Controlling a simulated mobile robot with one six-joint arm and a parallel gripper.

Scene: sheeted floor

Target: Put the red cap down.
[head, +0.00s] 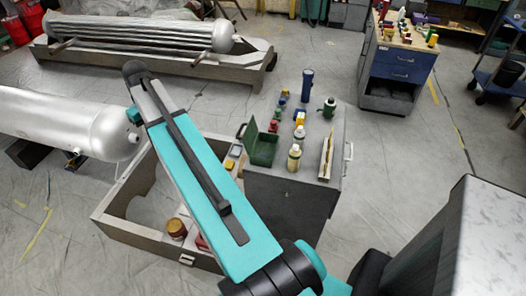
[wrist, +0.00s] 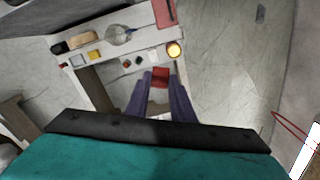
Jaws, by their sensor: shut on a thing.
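My gripper (wrist: 160,79) shows in the wrist view as two purple-grey fingers. They are shut on a small red piece, which looks like the red cap (wrist: 160,76). The cap is held above a pale frame or ledge (wrist: 145,41); its height over it cannot be told. In the head view my teal arm reaches up and left across the open crate (head: 122,222), and I cannot make out my gripper or the held cap there.
In the head view a grey cabinet (head: 288,205) holds bottles and a green open box (head: 263,150). A silver tank (head: 70,122) lies at left.

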